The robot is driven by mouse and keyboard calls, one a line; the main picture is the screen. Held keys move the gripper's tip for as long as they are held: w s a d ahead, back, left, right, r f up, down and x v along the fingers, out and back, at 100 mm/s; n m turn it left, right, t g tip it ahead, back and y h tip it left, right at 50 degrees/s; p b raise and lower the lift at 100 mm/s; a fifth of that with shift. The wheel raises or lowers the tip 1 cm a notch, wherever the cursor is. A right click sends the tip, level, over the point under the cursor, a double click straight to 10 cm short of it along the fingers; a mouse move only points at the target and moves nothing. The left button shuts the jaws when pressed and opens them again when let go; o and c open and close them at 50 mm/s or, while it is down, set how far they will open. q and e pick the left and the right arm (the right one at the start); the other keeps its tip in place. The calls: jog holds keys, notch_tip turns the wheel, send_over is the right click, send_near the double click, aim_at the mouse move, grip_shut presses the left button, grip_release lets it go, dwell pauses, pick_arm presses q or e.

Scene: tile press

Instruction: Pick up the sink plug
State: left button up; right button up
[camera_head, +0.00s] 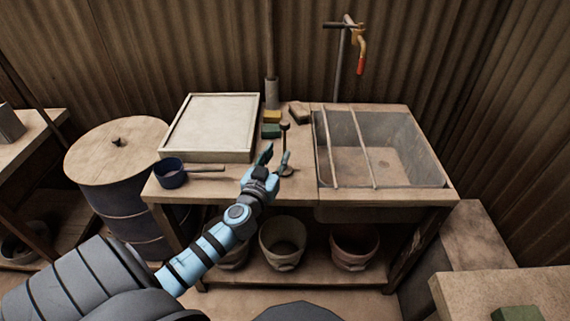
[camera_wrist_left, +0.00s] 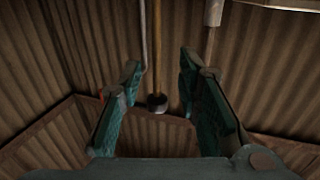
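A dark long-stemmed thing (camera_head: 285,126), which may be the sink plug, is on the worktable just left of the sink. Its round dark top and thin stem show, and its lower end is close to my left gripper's fingers. My left gripper (camera_head: 276,156) is in front of it, over the table's front part, with its teal fingers apart and nothing visibly held. In the left wrist view the fingers (camera_wrist_left: 160,100) are also spread. A rod with a dark round end (camera_wrist_left: 157,103) shows between them; I cannot tell whether it is the plug. My right gripper is not in view.
The sink (camera_head: 405,155) has two bars across it and a tap (camera_head: 360,45) behind. Pots (camera_head: 283,243) stand on the shelf below.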

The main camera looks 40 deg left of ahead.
aim_at(284, 146)
pick_arm(q)
jog(key=x, duration=0.6)
jog(key=shift+d+f, duration=0.15)
jog(key=shift+d, duration=0.05)
jog(key=shift+s, duration=0.1)
grip_shut()
